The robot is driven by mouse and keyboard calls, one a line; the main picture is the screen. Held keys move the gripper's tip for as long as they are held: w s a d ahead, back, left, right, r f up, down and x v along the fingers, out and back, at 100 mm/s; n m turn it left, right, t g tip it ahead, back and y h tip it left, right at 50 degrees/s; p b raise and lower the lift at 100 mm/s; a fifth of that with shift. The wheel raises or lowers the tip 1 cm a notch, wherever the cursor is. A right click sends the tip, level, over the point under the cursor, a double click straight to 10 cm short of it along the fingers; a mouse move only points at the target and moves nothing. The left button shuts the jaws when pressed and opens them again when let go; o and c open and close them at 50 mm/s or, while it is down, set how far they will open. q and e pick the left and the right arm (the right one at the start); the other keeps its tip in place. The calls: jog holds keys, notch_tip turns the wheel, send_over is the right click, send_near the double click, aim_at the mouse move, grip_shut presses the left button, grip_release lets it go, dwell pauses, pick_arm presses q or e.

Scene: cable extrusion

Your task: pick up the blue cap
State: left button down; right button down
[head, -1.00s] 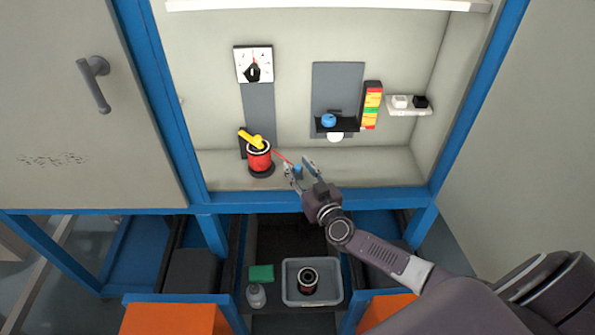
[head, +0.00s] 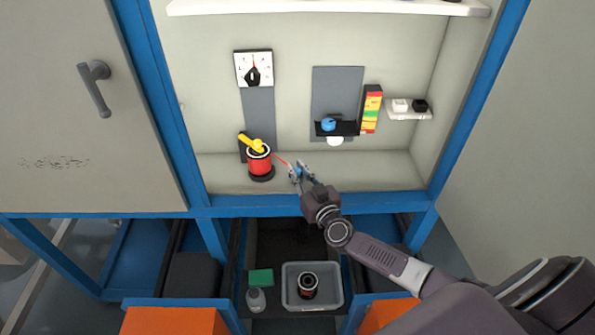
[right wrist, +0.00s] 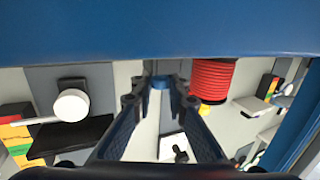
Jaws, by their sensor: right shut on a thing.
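The small blue cap (head: 298,170) is between the fingertips of my right gripper (head: 300,173), just above the cabinet's floor and to the right of the red spool (head: 260,162). The gripper is shut on it. In the right wrist view the blue cap (right wrist: 161,82) shows between the two dark fingertips (right wrist: 161,88), partly hidden by them. A thin red strand (head: 281,160) runs from the spool towards the fingertips. Whether it joins the cap is too small to tell. My left gripper is not in view.
Another blue round piece (head: 328,124) sits on a black ledge (head: 348,128) on the back wall. A yellow lever (head: 251,142) lies over the spool. A dial (head: 253,70) and a coloured stack (head: 371,108) are behind. A grey bin (head: 327,271) stands below.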

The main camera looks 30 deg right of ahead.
aim_at(297, 169)
notch_tip(297, 169, up, 20)
jog(key=p, duration=1.2)
jog(key=shift+p, duration=0.3)
